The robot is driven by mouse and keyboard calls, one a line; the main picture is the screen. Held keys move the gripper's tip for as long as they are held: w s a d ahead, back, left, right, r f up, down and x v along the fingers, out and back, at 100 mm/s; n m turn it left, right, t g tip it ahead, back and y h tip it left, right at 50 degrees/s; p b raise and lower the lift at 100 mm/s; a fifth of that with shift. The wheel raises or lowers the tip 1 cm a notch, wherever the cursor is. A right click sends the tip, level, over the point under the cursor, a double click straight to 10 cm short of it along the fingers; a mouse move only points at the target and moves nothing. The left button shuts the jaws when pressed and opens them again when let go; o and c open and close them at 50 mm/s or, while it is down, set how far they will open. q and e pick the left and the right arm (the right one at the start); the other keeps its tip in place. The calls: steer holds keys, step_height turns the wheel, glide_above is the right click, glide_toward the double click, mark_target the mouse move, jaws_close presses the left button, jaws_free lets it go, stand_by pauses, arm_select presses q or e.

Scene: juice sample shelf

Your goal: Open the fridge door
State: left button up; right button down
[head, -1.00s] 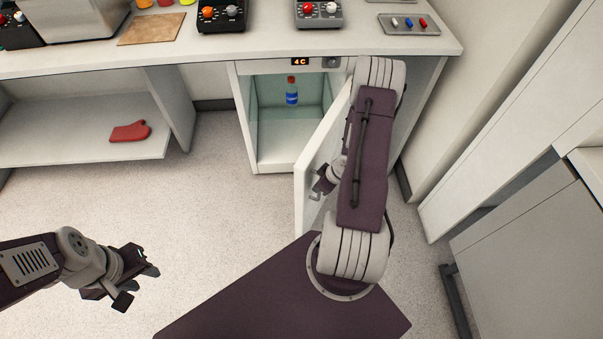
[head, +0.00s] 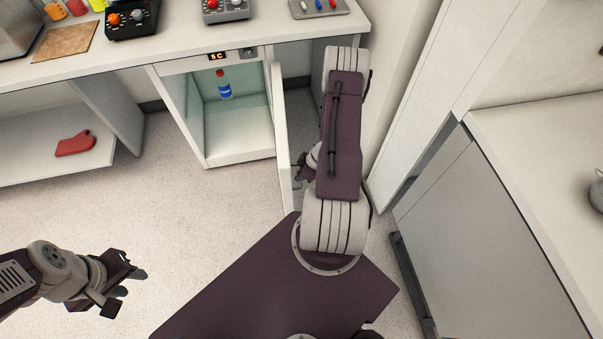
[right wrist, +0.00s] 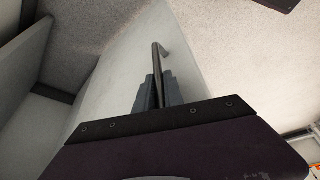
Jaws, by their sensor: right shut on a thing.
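The fridge (head: 239,147) under the counter stands open, its pale interior in plain view. Its white door (head: 281,120) is swung out to the right and shows nearly edge-on in the head view. My right gripper (head: 301,172) is on the door's outer side, partly hidden by my arm. In the right wrist view, my right gripper (right wrist: 158,92) is shut on the dark bar handle (right wrist: 157,58) of the door (right wrist: 122,62). My left gripper (head: 126,286) is open and empty above the floor, away from the fridge.
A blue bottle with a red cap (head: 223,84) is inside the fridge. The display (head: 217,56) reads 5C. A red mitt (head: 75,144) lies on the low shelf at left. A grey cabinet (head: 480,235) stands right of my arm. Floor before the fridge is clear.

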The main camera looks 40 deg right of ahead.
steer(key=c, duration=1.5)
jaws_free()
steer(key=shift+o, duration=0.2)
steer(key=p+v, duration=0.3)
steer(key=v, duration=0.6)
